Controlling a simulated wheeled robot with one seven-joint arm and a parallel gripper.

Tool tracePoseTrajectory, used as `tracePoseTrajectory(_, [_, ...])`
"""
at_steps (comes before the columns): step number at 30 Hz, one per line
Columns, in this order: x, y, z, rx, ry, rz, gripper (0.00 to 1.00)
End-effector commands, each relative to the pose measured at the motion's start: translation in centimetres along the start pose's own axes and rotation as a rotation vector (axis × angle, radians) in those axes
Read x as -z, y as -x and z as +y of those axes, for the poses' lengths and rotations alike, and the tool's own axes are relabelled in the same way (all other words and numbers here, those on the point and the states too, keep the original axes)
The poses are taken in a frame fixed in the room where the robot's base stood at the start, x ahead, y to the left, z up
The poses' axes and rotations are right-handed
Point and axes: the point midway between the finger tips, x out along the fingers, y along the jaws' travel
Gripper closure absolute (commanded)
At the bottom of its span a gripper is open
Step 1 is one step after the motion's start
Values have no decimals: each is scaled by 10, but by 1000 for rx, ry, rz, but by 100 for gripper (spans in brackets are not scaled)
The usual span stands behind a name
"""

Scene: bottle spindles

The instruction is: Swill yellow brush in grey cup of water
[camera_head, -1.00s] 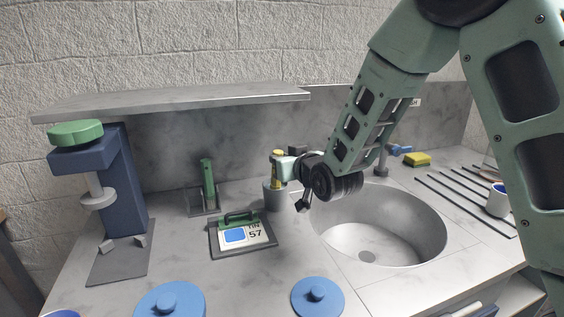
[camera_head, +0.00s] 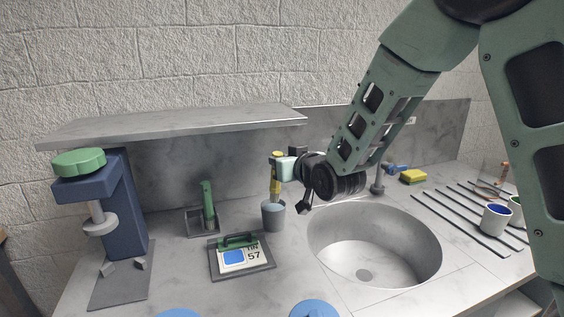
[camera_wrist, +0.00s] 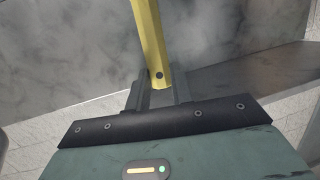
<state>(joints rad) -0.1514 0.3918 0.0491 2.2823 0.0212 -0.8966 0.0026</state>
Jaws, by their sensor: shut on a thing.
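The yellow brush (camera_head: 275,185) stands nearly upright in my gripper (camera_head: 279,168), which is shut on its handle. In the wrist view the yellow handle (camera_wrist: 151,42) runs up from between the fingers (camera_wrist: 160,88). The grey cup (camera_head: 273,218) stands on the counter directly below the brush, left of the sink, with bluish water showing inside. The brush's lower end is at the cup's rim; I cannot tell whether it touches the water. My gripper is above the cup, reaching in from the right.
The sink basin (camera_head: 330,240) lies right of the cup. A shelf (camera_head: 170,127) overhangs the back. A yellow sponge (camera_head: 413,176) and blue-lined cup (camera_head: 495,219) are at right.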

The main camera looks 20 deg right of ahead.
Motion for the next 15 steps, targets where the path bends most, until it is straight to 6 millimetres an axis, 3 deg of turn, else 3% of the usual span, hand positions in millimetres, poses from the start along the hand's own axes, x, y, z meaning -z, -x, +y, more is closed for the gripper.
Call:
tracePoseTrajectory(8, [3,0,0,0,0,1,100])
tracePoseTrajectory(15, [23,5,-1,0,0,2,100])
